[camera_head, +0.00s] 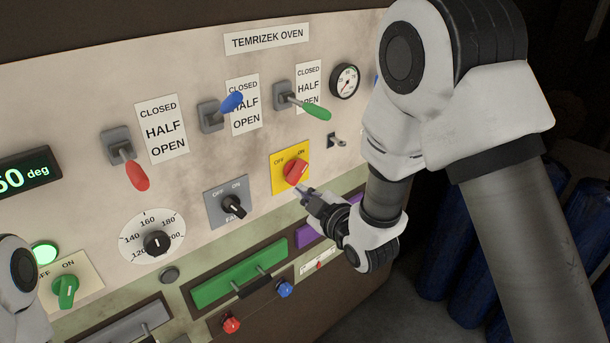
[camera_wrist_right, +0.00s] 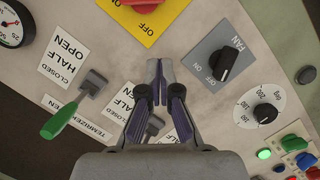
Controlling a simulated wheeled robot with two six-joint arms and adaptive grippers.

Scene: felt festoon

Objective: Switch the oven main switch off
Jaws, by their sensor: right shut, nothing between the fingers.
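The red rotary switch (camera_head: 297,172) sits on a yellow plate (camera_head: 279,184) marked OFF and ON, and its upper end points toward ON. I take it for the main switch. My right gripper (camera_head: 302,192) is shut and empty, just below the red switch. In the right wrist view the shut fingertips (camera_wrist_right: 158,66) show apart from the yellow plate (camera_wrist_right: 150,29), and the red switch (camera_wrist_right: 138,3) is cut off by the top edge. Whether the fingers touch the panel, I cannot tell. My left gripper is not in view; only part of my left arm shows at lower left.
A grey FAN switch (camera_head: 233,207) is left of the yellow plate. A green-handled lever (camera_head: 316,112) and a small toggle (camera_head: 336,140) are above right. A green drawer front (camera_head: 224,286) is below. Blue barrels (camera_head: 587,215) stand at right.

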